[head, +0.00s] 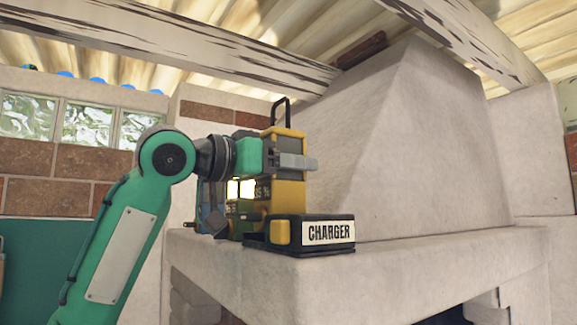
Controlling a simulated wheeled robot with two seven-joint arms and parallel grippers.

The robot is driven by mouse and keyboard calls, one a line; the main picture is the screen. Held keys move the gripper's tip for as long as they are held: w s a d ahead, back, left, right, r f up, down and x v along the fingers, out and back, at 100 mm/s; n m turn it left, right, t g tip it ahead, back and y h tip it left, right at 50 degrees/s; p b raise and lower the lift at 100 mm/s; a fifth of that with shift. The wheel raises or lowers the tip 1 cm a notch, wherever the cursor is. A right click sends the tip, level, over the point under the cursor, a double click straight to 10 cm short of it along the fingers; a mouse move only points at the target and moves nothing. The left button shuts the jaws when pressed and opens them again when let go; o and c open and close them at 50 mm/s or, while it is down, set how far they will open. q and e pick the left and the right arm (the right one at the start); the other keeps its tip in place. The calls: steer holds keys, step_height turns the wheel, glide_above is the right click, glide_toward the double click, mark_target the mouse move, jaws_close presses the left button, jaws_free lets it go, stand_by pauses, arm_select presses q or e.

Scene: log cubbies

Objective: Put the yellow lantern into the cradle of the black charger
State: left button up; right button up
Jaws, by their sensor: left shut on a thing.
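The yellow lantern (288,194) is upright, with a black handle (281,111) on top. My left gripper (291,161) is shut on its upper body, coming from the left. The black charger (328,233) stands on the pale ledge, with a white label reading CHARGER on its front. The lantern's lower end is at the charger, behind the labelled block. Its foot is hidden, so I cannot tell whether it rests in the cradle or is just above it. My right gripper is not in view.
The pale stone ledge (400,258) is bare to the right of the charger. A sloping chimney hood (420,150) rises close behind. A yellow and dark item with a bright lit patch (240,189) and a blue item (211,206) stand left of the lantern, partly hidden by my gripper.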

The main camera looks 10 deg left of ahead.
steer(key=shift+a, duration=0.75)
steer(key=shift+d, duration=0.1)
arm_select(q)
steer(key=shift+f, duration=0.15)
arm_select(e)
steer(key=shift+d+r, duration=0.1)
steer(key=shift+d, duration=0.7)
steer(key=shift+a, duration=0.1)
arm_select(q)
steer(key=shift+f, duration=0.15)
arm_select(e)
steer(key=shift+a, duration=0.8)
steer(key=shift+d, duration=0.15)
